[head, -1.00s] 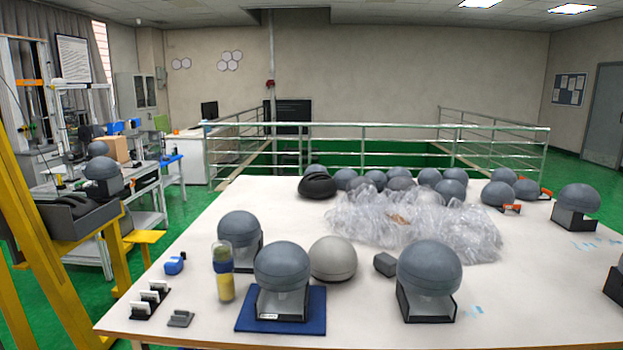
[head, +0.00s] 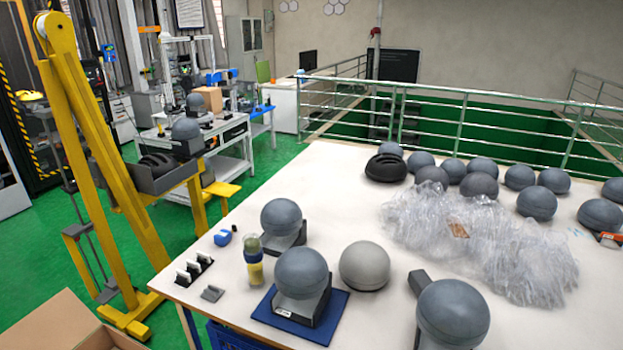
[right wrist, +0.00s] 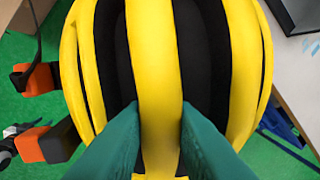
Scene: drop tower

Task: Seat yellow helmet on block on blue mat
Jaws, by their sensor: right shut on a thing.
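The yellow helmet (right wrist: 160,60), with black between its ribs, fills the right wrist view. My right gripper (right wrist: 160,125) has its two green fingers shut on the helmet's middle rib. The helmet and both grippers are out of the head view. In the head view the blue mat (head: 262,312) lies near the table's front edge. On it stands a block (head: 308,305), a dark base carrying a bare grey headform (head: 301,270).
A yellow drop tower (head: 85,150) stands left of the white table (head: 220,260). A yellow-and-blue bottle (head: 254,262), other headforms (head: 453,310) and crumpled clear plastic (head: 480,240) are around the mat. An open cardboard box (head: 60,325) sits at lower left.

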